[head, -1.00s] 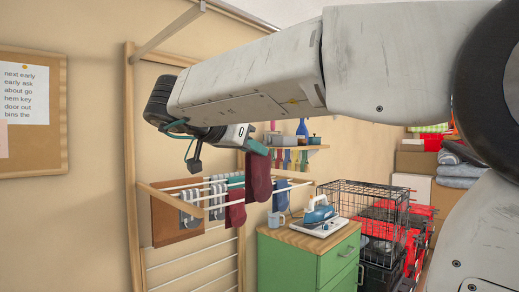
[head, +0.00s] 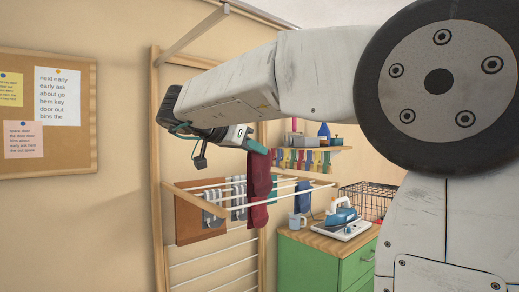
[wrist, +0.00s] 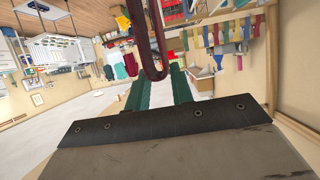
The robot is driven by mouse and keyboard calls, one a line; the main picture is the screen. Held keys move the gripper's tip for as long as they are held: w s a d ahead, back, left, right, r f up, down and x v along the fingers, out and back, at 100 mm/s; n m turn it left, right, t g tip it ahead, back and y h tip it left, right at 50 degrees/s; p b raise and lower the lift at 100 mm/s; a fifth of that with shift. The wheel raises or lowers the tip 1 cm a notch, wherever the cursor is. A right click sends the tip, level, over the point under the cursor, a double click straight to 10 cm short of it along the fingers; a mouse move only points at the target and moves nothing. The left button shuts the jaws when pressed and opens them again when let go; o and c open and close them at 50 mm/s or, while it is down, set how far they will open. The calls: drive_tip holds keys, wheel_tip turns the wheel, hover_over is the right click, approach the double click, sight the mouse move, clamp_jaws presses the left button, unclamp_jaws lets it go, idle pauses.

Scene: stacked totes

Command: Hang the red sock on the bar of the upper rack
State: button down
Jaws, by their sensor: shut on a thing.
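My gripper (head: 258,146) is shut on a dark red sock (head: 260,172), which hangs down from the teal fingers. In the wrist view the held sock (wrist: 149,40) shows as a narrow red loop at the fingertips (wrist: 159,75). In the head view the held sock overlaps the lower drying rack (head: 305,178); I cannot tell whether they touch. A second dark red sock (head: 257,216) hangs from that rack just below. A higher bar (head: 250,13) and its slanted arm (head: 190,36) show at the top of the head view, above my arm and partly hidden by it.
Grey striped socks (head: 213,213) and a blue sock (head: 303,196) hang on the lower rack. A green cabinet (head: 325,265) with an iron (head: 342,214) and mug (head: 297,222) stands to the right. A shelf (head: 310,150) holds bottles behind. A corkboard (head: 85,140) is at left.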

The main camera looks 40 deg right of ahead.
drive_tip(key=shift+w+f, duration=0.25)
drive_tip(key=shift+f, duration=1.95)
drive_tip(key=shift+w+f, duration=0.2)
drive_tip(key=shift+f, duration=2)
drive_tip(key=shift+w+f, duration=0.25)
drive_tip(key=shift+f, duration=1.95)
drive_tip(key=c, duration=1.1)
unclamp_jaws()
drive_tip(key=shift+c, duration=0.2)
drive_tip(key=shift+a, duration=0.1)
